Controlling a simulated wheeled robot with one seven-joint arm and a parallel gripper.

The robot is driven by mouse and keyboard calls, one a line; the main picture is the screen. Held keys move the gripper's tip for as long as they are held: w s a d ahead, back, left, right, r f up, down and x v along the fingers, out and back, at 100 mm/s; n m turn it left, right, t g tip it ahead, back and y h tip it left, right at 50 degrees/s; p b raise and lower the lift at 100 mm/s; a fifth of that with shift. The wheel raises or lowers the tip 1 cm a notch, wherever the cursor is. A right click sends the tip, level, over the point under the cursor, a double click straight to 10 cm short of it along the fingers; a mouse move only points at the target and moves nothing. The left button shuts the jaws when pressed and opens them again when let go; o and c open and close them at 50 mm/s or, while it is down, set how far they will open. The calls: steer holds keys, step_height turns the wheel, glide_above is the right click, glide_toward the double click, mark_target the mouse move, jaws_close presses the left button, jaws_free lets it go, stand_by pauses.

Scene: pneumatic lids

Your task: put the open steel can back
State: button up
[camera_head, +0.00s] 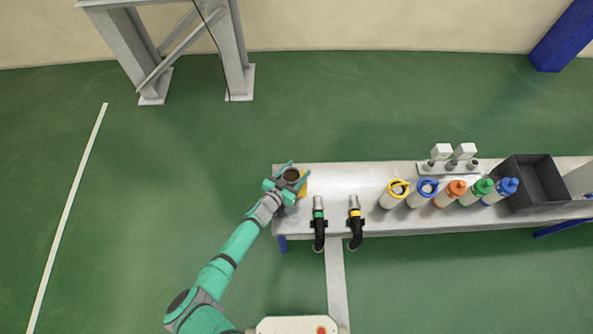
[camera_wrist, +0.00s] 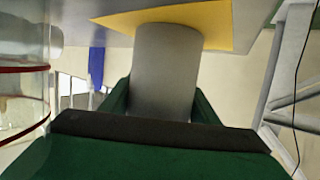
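The open steel can (camera_head: 291,175) is upright at the left end of the bench, its dark open mouth facing up. It stands over a yellow patch (camera_head: 303,187). My gripper (camera_head: 290,180) reaches it from the lower left, with one finger on each side. In the wrist view the can's plain grey wall (camera_wrist: 165,75) fills the space between my green fingers (camera_wrist: 163,105), which appear to press against it. The can's base end meets the yellow patch (camera_wrist: 215,20) in that view; whether it touches or hovers slightly is unclear.
Right of the can are two black-handled fittings with green (camera_head: 318,213) and yellow (camera_head: 354,212) collars. Beyond stand several capped bottles (camera_head: 447,196), a white-topped rack (camera_head: 447,168) and a dark bin (camera_head: 553,178). A clear red-ringed cylinder (camera_wrist: 22,95) is close at left.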

steer(key=o, duration=0.3)
steer(key=shift+o, duration=0.2)
steer(key=shift+r, duration=0.1)
steer(key=shift+s+a+r, duration=0.1)
steer(key=shift+a, duration=0.05)
steer(key=v, duration=1.1)
steer(key=shift+s+r, duration=0.1)
steer(key=shift+s, duration=0.15)
